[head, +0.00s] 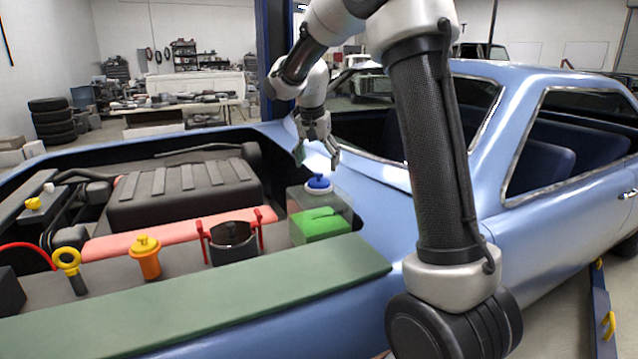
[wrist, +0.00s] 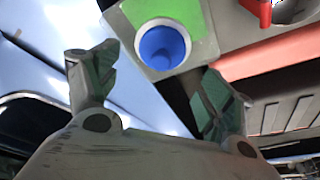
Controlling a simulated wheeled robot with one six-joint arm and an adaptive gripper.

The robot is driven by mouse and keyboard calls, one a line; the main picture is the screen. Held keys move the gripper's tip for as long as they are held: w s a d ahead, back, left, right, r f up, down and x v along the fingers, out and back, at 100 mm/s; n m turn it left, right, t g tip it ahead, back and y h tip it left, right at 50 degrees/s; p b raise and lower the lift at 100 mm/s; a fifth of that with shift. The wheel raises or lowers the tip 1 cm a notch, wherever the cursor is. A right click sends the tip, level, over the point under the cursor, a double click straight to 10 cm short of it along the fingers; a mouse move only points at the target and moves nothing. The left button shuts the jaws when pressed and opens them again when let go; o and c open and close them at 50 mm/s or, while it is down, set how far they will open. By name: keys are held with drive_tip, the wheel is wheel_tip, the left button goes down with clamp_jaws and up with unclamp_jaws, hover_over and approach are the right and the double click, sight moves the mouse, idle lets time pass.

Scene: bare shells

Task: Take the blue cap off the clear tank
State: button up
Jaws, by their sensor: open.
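The blue cap (head: 318,183) sits on top of the clear tank (head: 340,204), which has green fluid in its lower part. The tank stands at the right end of the engine bay. In the wrist view the blue cap (wrist: 163,46) shows as a round shape on the clear tank (wrist: 205,52), beyond the fingertips and between their lines. My gripper (head: 318,158) is open and empty, above the cap and apart from it. Both green-padded fingers of my gripper (wrist: 155,85) show spread wide in the wrist view.
Left of the tank are a black reservoir with red clips (head: 233,243), an orange filler with a yellow cap (head: 146,257) and a yellow-ringed dipstick (head: 68,262). A green fender strip (head: 200,300) runs along the front. The blue car body (head: 375,205) lies close right of the tank.

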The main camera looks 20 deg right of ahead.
sight(319, 173)
drive_tip(key=x, duration=0.5)
drive_tip(key=shift+s+a+f, duration=0.1)
drive_tip(key=c, duration=1)
